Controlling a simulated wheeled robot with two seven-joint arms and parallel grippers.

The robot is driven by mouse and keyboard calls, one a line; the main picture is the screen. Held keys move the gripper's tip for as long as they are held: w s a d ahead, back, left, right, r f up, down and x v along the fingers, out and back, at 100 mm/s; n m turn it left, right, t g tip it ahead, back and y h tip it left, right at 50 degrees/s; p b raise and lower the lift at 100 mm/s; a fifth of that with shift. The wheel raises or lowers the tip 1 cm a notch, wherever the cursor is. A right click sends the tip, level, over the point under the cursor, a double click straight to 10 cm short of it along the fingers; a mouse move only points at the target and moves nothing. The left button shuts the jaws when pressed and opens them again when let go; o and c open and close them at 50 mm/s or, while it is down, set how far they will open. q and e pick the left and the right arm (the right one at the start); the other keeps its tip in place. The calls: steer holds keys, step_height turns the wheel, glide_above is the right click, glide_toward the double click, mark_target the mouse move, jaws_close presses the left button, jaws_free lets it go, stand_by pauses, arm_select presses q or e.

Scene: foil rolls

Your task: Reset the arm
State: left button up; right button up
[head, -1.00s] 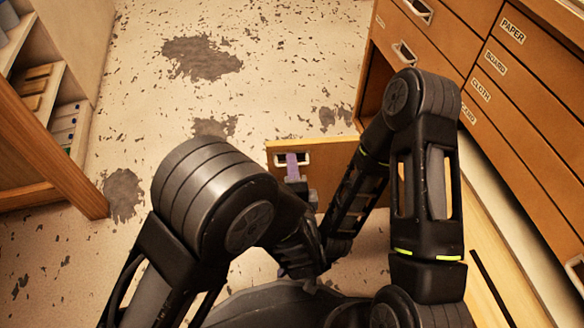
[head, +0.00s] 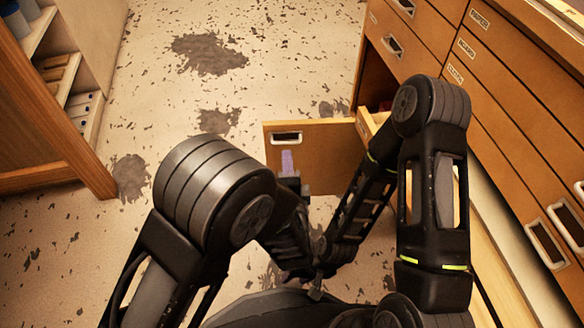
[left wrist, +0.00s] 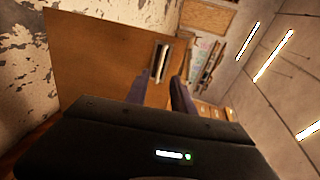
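My left gripper (head: 288,172), with purple fingers, is in front of an open drawer's wooden front (head: 325,150). In the head view its fingertip shows just below the slot handle (head: 286,138). In the left wrist view its two fingers (left wrist: 161,92) are spread apart with nothing between them, facing the drawer front (left wrist: 100,65) and its handle (left wrist: 161,58). My right arm folds down from the right. Its gripper (head: 316,286) is low near my body, small and dark, and its fingers cannot be made out.
A wooden drawer cabinet (head: 510,130) with labels and slot handles runs along the right, close to my right arm. A shelf unit (head: 55,130) stands at the left. The speckled floor (head: 270,60) between them is clear.

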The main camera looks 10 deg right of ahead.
arm_select(q)
steer(key=shift+s, duration=0.2)
arm_select(e)
steer(key=shift+s, duration=0.3)
arm_select(q)
steer(key=shift+a, duration=0.1)
